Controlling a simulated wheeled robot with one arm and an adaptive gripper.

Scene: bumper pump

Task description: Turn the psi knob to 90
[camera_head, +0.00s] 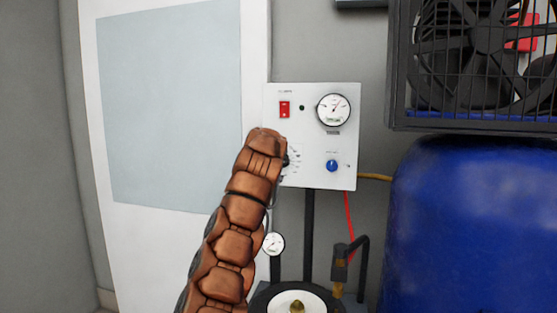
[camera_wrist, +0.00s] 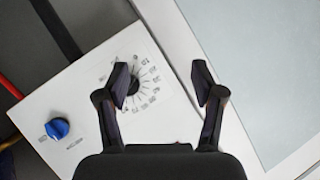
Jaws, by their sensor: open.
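The numbered dial (camera_wrist: 150,84) is a ring of printed marks and numbers on a white control panel (camera_wrist: 88,92). Its dark knob (camera_wrist: 134,85) is largely hidden behind the left finger in the wrist view. My gripper (camera_wrist: 163,75) is open, with one finger over the dial's left part and the other over the panel's right edge. Nothing is held between the fingers. I cannot tell whether the left finger touches the knob. In the head view the panel (camera_head: 310,92) is upright, the dark knob (camera_head: 286,161) peeks out beside my arm, and my fingers are hidden.
The panel also bears a red switch (camera_head: 285,109), a round gauge (camera_head: 333,110) and a blue knob (camera_head: 332,166). A caged fan (camera_head: 475,60) and a blue tank (camera_head: 470,220) stand right. Pump parts (camera_head: 297,303) and a small gauge (camera_head: 273,243) are below.

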